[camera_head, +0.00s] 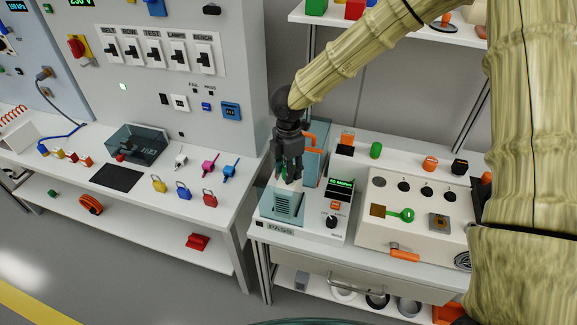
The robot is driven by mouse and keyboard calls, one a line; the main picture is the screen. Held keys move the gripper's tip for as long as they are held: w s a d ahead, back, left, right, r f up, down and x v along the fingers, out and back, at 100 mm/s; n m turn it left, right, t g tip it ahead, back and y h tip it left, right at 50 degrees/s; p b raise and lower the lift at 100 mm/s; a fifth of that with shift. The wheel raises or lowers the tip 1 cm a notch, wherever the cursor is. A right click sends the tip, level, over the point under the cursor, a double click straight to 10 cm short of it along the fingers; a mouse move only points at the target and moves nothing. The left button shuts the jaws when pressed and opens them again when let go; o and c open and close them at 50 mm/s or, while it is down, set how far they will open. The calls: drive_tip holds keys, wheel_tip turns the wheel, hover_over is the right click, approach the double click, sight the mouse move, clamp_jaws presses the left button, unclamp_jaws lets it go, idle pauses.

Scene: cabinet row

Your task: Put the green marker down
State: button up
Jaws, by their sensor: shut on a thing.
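My gripper (289,172) points down over the small test machine (288,207) at the left end of the right-hand bench. It is shut on the green marker (283,175), of which only a small dark green part shows between and beside the fingers. The marker's lower end is hard to make out against the machine's clear, tinted housing. I cannot tell whether the marker touches the machine.
An orange handle (310,132) and a raised clear panel (312,163) stand close behind my gripper. A green cylinder (376,150) and orange and black pieces stand behind. A beige panel box (412,212) is at right. Padlocks (184,190) lie on the left bench.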

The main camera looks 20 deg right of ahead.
drive_tip(key=shift+f, duration=0.25)
drive_tip(key=o, duration=0.9)
drive_tip(key=shift+r, duration=0.1)
wheel_tip(320, 180, up, 12)
drive_tip(key=shift+r+b, duration=0.15)
drive_tip(key=shift+b, duration=1.05)
